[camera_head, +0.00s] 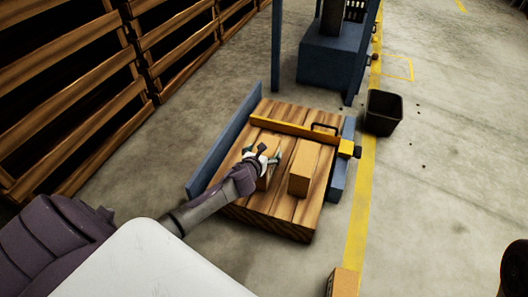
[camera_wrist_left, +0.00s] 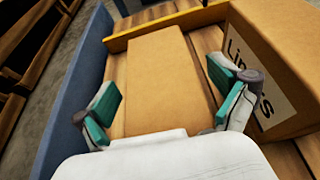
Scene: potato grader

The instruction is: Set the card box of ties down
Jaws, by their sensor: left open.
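The card box (camera_head: 266,178) sits on a wooden slatted platform (camera_head: 282,217) in the head view. In the left wrist view the plain brown box (camera_wrist_left: 159,75) lies between my left gripper's fingers. My left gripper (camera_head: 262,163) is open around its near end; in the left wrist view its teal finger pads (camera_wrist_left: 168,100) stand on either side of the box. I cannot tell whether a pad touches it. The box's near end is hidden by the gripper. My right gripper is not in view.
A second card box (camera_head: 304,168) stands just right, with a printed label (camera_wrist_left: 258,80) in the left wrist view. A yellow bar (camera_head: 292,128) runs along the platform's far side. Blue rails (camera_head: 224,142) flank it. A black bin (camera_head: 383,112) and wooden crates (camera_head: 75,80) stand nearby.

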